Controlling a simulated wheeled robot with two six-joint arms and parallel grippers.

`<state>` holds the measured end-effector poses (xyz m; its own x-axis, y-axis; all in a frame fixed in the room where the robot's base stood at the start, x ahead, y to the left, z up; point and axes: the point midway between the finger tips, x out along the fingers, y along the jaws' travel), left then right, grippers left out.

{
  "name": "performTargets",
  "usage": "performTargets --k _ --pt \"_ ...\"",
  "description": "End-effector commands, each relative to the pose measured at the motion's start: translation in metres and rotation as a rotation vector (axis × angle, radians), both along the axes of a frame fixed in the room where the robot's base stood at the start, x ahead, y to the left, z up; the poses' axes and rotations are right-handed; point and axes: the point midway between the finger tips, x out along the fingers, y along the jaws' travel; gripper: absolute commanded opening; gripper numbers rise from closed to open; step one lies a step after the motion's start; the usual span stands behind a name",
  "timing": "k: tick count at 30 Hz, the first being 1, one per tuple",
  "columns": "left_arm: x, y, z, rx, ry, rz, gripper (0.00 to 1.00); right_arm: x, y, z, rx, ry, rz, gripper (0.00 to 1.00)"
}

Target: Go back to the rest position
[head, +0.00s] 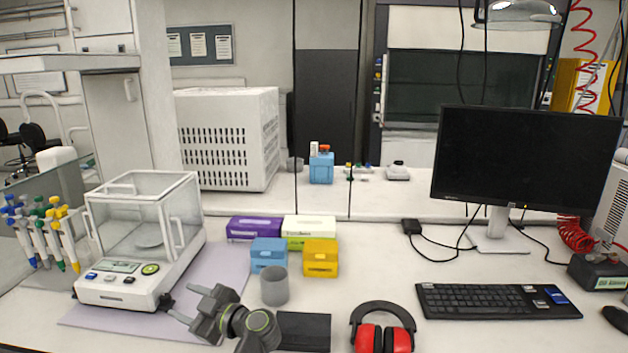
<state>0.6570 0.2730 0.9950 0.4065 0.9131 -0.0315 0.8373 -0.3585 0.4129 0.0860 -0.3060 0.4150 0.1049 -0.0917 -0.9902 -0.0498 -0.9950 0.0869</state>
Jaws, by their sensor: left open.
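My left gripper (192,308) is in the head view at the bottom, left of centre. Its fingers point left and are apart, with nothing between them. It is above the front of the bench, over the right part of a pale lilac mat (100,318) and in front of a balance. My right gripper is not in view.
A glass-sided balance (118,290) stands on the mat, close to my left gripper. A grey cup (274,286), a blue box (268,254) and a yellow box (320,258) stand just behind it. Red earmuffs (383,328), a keyboard (490,301) and a monitor (520,155) are to the right.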

Motion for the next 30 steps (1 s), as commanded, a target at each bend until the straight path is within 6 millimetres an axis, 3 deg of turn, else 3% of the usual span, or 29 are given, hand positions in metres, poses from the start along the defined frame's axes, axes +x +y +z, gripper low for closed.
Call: performTargets --k 6,11,15,23,30 --pt "-0.003 0.012 0.022 0.194 -0.214 -0.281 0.49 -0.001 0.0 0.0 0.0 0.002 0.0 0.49" --pt "-0.013 0.0 0.032 0.317 -0.283 -0.526 0.49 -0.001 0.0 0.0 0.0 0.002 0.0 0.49" --pt "-0.029 -0.019 0.029 0.397 -0.272 -0.751 0.49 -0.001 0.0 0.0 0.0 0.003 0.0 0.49" --pt "-0.075 -0.055 -0.012 0.447 -0.071 -1.142 0.49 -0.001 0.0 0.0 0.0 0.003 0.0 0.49" --pt "-0.143 -0.066 -0.078 0.35 0.29 -1.391 0.49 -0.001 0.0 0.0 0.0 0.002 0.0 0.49"
